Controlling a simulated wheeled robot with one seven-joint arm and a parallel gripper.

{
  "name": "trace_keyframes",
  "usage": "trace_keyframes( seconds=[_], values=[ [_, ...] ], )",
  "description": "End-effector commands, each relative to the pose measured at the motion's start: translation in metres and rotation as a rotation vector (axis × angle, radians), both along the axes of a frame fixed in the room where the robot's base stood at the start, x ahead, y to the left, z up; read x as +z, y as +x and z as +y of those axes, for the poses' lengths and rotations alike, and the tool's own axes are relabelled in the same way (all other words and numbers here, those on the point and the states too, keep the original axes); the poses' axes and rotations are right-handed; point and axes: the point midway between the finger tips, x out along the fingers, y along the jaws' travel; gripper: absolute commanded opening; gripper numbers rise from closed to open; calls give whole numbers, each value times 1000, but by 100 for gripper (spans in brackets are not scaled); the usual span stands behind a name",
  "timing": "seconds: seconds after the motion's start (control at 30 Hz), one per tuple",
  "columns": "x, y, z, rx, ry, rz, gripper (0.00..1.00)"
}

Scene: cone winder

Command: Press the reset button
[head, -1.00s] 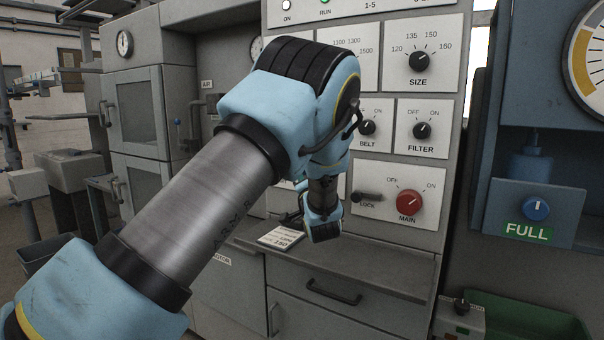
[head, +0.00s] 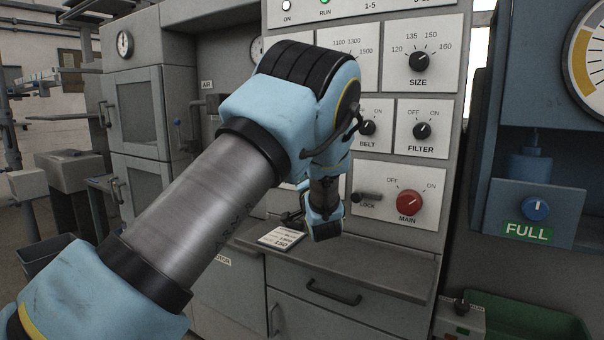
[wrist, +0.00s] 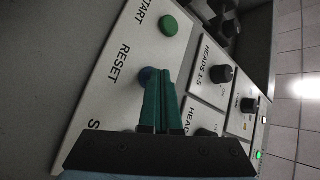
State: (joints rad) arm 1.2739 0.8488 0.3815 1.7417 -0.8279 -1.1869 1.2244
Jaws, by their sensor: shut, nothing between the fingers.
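In the head view my arm hides the reset button, and my fingers cannot be made out.
A green start button (wrist: 169,25) sits above the reset button in the wrist view, with the heads 1-5 knob (wrist: 222,73) to the right. In the head view, the red main switch (head: 409,203) and lock lever (head: 367,197) are right of my wrist. A card (head: 281,237) lies on the ledge below.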

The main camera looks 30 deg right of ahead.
Motion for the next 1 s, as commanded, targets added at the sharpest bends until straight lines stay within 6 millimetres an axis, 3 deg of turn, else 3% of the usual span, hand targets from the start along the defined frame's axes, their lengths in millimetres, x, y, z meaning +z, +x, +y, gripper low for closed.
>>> trace_keyframes(
  seconds=[1.0],
  values=[
    [1,-8,13,-1,-1,-1,0]
  ],
)
